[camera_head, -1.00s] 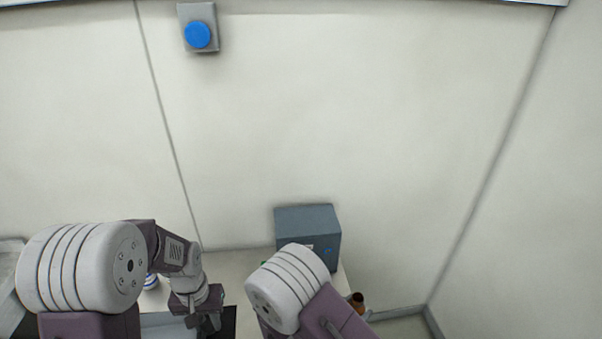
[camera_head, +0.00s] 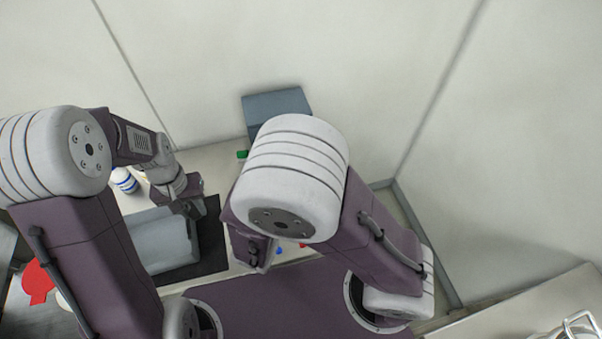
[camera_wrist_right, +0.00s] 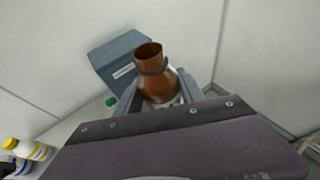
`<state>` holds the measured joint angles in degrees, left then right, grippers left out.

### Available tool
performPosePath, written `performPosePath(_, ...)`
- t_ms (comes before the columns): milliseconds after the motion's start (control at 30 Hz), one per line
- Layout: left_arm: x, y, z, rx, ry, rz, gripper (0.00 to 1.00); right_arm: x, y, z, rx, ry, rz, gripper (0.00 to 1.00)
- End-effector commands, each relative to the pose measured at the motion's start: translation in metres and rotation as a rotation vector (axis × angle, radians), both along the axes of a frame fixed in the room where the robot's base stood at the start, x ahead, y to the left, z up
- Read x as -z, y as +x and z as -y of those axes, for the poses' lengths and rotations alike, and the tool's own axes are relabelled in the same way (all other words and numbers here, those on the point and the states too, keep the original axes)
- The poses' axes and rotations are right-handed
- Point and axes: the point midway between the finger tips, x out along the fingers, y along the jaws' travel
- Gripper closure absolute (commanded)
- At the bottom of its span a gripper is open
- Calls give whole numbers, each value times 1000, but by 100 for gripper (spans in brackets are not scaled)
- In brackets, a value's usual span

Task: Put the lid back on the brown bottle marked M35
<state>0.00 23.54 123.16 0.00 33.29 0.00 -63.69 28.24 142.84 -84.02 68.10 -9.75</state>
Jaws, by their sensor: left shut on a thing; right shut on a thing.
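A brown bottle (camera_wrist_right: 152,75) with an open, uncapped neck shows in the right wrist view. It leans between the fingers of my right gripper (camera_wrist_right: 168,98), which is shut on its lower body. A pale label shows only in part, and I cannot read any marking. In the head view the bottle is hidden behind my right arm. My left gripper (camera_head: 192,208) points down over the dark mat, near the grey open container. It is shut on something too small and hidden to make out. I cannot see a loose lid in either view.
A blue-grey box (camera_head: 277,106) stands at the back against the wall, with a green cap (camera_head: 242,154) beside it. A blue-and-white bottle (camera_head: 124,181) stands left of my left gripper. The grey container (camera_head: 165,243) sits on a dark mat (camera_head: 211,236). A yellow-capped bottle (camera_wrist_right: 33,149) shows lower left.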

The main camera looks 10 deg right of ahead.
Motion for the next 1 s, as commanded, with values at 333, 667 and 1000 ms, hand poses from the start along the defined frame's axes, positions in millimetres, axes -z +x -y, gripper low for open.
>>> performPosePath(333,-1,-8,0,15,0,1,100,0,0,0,1,0,1,100)
performPosePath(667,-48,-4,6,117,-1,8,100,0,0,0,1,0,1,100)
performPosePath(1000,-136,32,75,382,-2,8,100,0,0,0,1,0,1,100)
